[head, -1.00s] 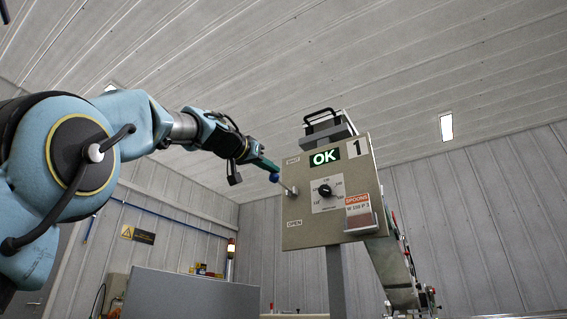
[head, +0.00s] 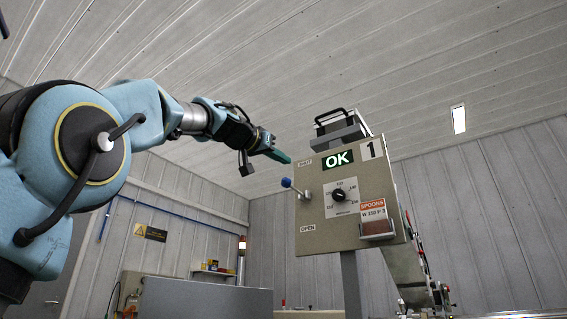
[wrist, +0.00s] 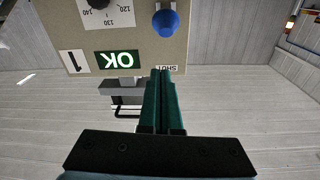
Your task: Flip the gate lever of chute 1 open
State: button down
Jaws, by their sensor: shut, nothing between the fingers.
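The control box of chute 1 (head: 330,232) is a beige panel with a "1" plate (head: 372,149) and a green OK display (head: 337,160). Its gate lever is a short metal rod with a blue knob (head: 287,182), at the panel's left edge between the SHUT label (head: 305,162) and the OPEN label (head: 307,228). The rod points out left and slightly up. In the upside-down wrist view the blue knob (wrist: 165,22) shows beyond the fingertips. My gripper (head: 289,160) has its green fingers together, empty, above the knob near the SHUT label, and appears apart from it.
A black dial (head: 339,195) and a red-and-white SPOONS sign (head: 373,208) are on the panel. A black handle (head: 330,117) tops the housing behind it. A grey partition (head: 205,297) stands low to the left. Space left of the panel is open.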

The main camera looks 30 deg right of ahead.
jog(key=f+b+v, duration=0.1)
jog(key=b+v, duration=0.1)
jog(key=v, duration=0.6)
jog(key=shift+b, duration=0.4)
jog(key=shift+a, duration=0.15)
